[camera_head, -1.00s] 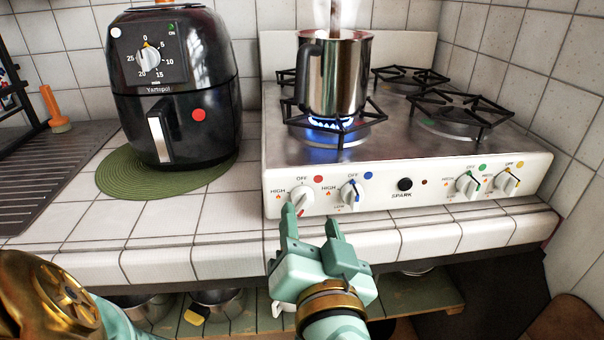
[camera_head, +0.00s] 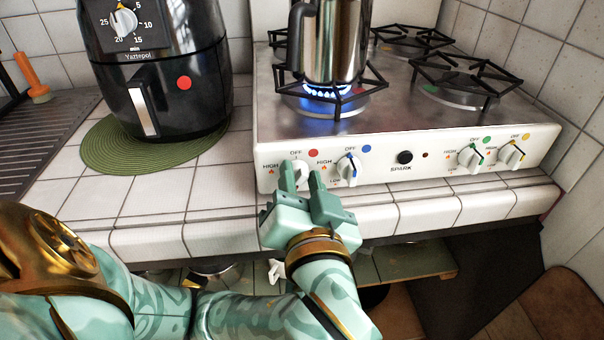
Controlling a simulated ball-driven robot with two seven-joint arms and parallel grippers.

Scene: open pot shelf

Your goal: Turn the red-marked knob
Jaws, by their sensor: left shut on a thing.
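The white red-marked knob (camera_head: 301,168) is the leftmost on the stove's front panel, below a red dot (camera_head: 313,153). My left gripper (camera_head: 302,176) is shut on this knob, with one mint-green finger on each side of it. The fingers hide much of the knob and its pointer, so I cannot tell its exact angle. My right gripper is not in view.
The blue-marked knob (camera_head: 347,169) is close to the right of my fingers. A steel pot (camera_head: 337,45) stands over a lit blue flame (camera_head: 325,90). A black air fryer (camera_head: 165,80) stands on a green mat (camera_head: 103,152) at left.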

